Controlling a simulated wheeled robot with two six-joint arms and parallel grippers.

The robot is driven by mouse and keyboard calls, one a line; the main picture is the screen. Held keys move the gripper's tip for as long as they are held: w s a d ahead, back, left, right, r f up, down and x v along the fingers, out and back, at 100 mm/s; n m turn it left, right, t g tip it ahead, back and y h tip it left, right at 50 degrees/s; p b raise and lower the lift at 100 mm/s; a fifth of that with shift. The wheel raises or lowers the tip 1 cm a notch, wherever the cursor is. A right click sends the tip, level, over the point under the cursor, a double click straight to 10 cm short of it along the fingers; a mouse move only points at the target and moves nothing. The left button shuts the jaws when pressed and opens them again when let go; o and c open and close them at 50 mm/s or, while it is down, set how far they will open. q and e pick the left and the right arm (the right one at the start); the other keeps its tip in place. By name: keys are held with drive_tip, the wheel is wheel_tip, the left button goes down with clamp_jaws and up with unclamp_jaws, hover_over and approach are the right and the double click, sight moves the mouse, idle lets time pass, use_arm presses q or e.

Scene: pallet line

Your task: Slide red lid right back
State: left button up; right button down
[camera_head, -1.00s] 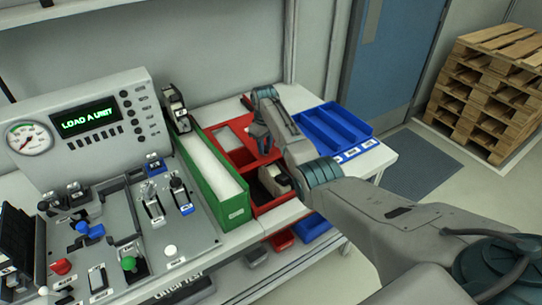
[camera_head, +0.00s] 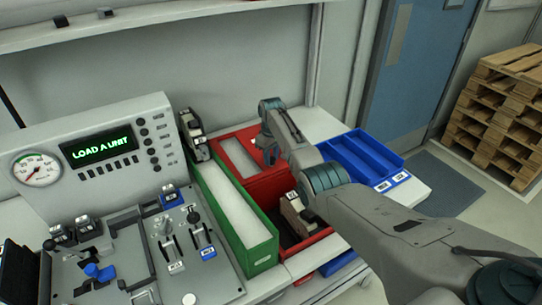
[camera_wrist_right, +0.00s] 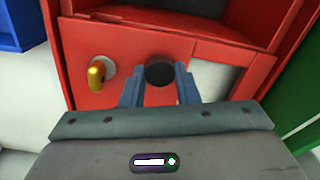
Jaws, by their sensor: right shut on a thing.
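The red lid (camera_head: 268,188) lies on the red bin (camera_head: 295,248), between the green bin and the blue tray. It shows as a flat red plate in the right wrist view (camera_wrist_right: 120,45). It bears a black round knob (camera_wrist_right: 159,70), with a gold pin (camera_wrist_right: 97,71) beside it. My right gripper (camera_wrist_right: 160,90) is shut on the knob, one finger on each side. In the head view, my right gripper (camera_head: 268,152) reaches down onto the lid and hides the knob. Openings show at the bin's back and front. My left gripper is not in view.
A green bin (camera_head: 262,257) with a white inside stands left of the red bin. A blue tray (camera_head: 392,161) stands to its right. A control panel (camera_head: 120,230) with levers and a display reading "LOAD A UNIT" is at the left. A labelled unit (camera_head: 297,212) sits in the front opening.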

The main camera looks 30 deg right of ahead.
drive_tip(key=c, duration=1.1)
unclamp_jaws()
use_arm(q)
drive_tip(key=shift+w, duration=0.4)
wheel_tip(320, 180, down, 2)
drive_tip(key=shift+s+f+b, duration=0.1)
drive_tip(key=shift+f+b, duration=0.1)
drive_tip(key=shift+b, duration=1)
use_arm(e)
wheel_tip(320, 180, up, 11)
drive_tip(key=shift+f, duration=0.15)
